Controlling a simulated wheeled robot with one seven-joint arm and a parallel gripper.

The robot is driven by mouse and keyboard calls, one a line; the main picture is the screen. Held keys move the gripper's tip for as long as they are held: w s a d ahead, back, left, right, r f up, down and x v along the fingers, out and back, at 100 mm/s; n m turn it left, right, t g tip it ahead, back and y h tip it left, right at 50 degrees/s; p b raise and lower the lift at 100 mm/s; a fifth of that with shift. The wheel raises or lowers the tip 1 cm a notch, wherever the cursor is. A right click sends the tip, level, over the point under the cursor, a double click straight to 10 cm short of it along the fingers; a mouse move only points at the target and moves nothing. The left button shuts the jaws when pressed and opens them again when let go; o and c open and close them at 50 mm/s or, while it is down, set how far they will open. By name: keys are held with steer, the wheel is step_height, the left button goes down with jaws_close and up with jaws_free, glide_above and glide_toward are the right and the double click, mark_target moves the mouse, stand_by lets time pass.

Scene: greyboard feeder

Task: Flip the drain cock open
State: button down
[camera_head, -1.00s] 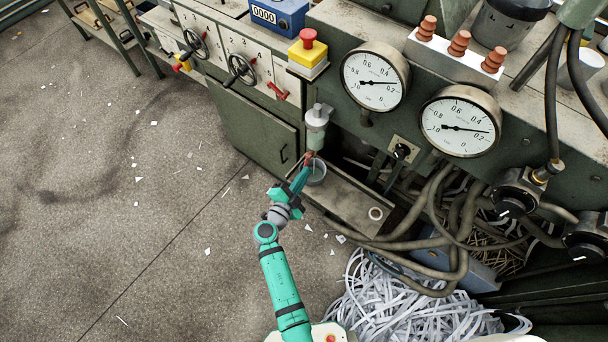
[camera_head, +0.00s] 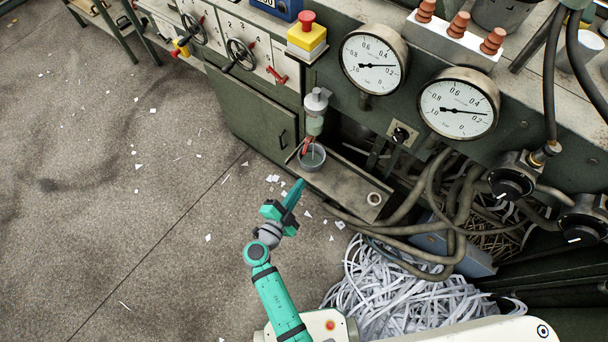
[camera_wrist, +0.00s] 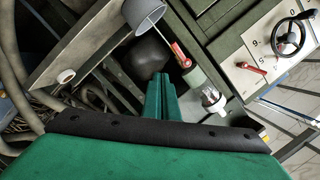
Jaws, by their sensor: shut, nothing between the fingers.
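The drain cock's red lever (camera_head: 306,146) is below the small filter unit with a greenish bowl (camera_head: 315,126) on the machine front. It hangs down and slightly left, over a grey cup (camera_head: 312,158). In the wrist view the lever (camera_wrist: 181,55) lies roughly along the line from the bowl (camera_wrist: 195,80) to the cup (camera_wrist: 143,14). My gripper (camera_head: 298,185) is shut and empty, below the cup in the head view and apart from the lever. Its green fingers (camera_wrist: 160,80) also show in the wrist view, pointing towards the cock area. The cock's valve body is too small to make out.
The cup stands on a metal ledge (camera_head: 345,187) with a small ring (camera_head: 374,198). Hoses (camera_head: 440,215) and shredded paper (camera_head: 400,290) crowd the right. Two gauges (camera_head: 371,64) are above right. A green cabinet door (camera_head: 252,110) is to the left. The floor at left is open.

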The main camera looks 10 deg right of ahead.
steer(key=shift+v, duration=1.1)
steer(key=shift+w+f, duration=0.15)
steer(key=shift+a, duration=0.25)
